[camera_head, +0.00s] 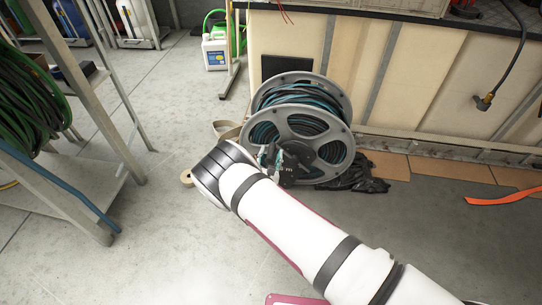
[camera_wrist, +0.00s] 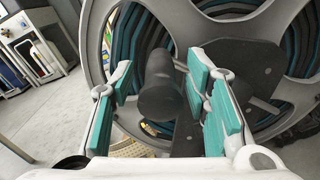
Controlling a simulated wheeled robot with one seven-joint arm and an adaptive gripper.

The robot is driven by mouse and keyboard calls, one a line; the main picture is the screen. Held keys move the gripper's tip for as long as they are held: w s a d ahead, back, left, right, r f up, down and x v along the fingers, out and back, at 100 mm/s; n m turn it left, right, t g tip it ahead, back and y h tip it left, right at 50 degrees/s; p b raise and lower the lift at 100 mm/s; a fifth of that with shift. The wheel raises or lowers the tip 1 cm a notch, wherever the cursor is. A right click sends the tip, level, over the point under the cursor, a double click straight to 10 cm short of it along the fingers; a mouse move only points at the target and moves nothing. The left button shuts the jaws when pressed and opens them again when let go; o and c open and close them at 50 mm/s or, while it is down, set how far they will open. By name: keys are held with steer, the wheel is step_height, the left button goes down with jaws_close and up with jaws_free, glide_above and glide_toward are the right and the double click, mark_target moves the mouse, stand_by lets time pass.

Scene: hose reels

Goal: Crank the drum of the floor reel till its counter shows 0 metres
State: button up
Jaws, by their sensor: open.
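The floor reel (camera_head: 338,105) stands on the floor in front of the bench, with dark and teal hose wound on its grey drum. Its spoked flange (camera_wrist: 275,40) fills much of the wrist view. My gripper (camera_head: 270,158) is at the near face of the reel, by the hub. In the wrist view my gripper (camera_wrist: 165,98) is open, with teal pads on either side of a black crank handle (camera_wrist: 160,92). Gaps show between the handle and the pads. A dark housing by the hub carries small marks, but I cannot read a counter figure. My arm hides the reel's lower left.
A black crumpled bag (camera_head: 365,172) lies right of the reel, an orange strip (camera_head: 503,197) farther right. The front left floor is clear.

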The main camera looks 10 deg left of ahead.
steer(key=shift+w, duration=0.8)
steer(key=shift+c, duration=0.3)
steer(key=shift+d, duration=0.1)
jaws_close()
